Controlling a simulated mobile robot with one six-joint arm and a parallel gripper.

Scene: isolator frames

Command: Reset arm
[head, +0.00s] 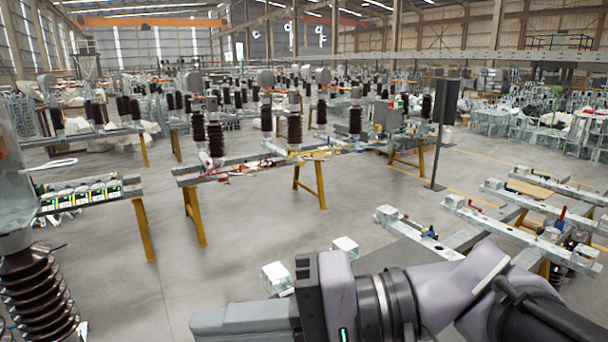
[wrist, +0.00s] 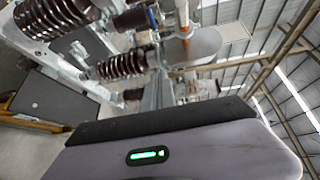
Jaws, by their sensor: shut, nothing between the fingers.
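My arm reaches in from the lower right of the head view and lies across the bottom edge. Its end, my gripper (head: 225,320), is the pale grey part at the left end of the arm, partly cut off by the bottom edge. It is shut and empty, though its fingertips are not clearly seen. It appears over the grey floor, apart from the benches. The wrist view shows my own wrist link with a green light across its lower part, and no fingers.
A brown ribbed insulator (head: 40,295) stands close at lower left, beside a bench (head: 135,190) with yellow legs. Metal beams (head: 520,235) lie on supports at right, near my arm. A dark upright panel (head: 447,102) stands behind. The middle floor (head: 330,225) is clear. Insulators (wrist: 122,64) also fill the wrist view's upper left.

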